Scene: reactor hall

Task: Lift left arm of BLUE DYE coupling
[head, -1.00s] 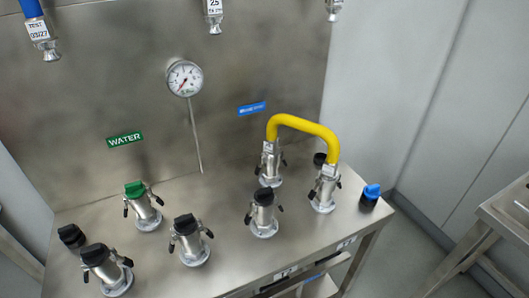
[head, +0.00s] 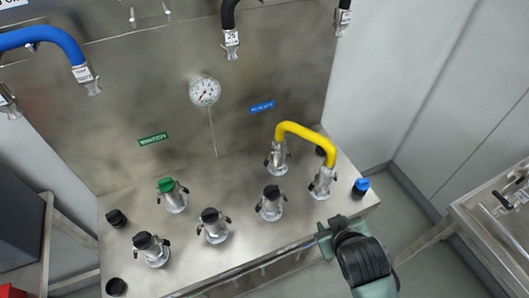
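A blue label (head: 262,107), too blurred to read, is on the steel back panel. Below it, a yellow hose (head: 307,131) bridges two upright metal couplings, a rear one (head: 278,160) and a front right one (head: 321,183). Small dark lever arms stick out at their sides; their exact position is too small to tell. A black-capped coupling (head: 270,203) stands in front of the rear one. My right gripper (head: 323,238) is low right, at the bench's front edge, apart from the couplings; its opening is unclear. My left gripper is out of view.
A green label (head: 153,139), a green-capped coupling (head: 172,196) and black-capped couplings (head: 213,226) are on the left. A blue cap (head: 361,187) stands at the bench's right end. A gauge (head: 204,91) is on the panel. A blue hose (head: 45,38) hangs above left.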

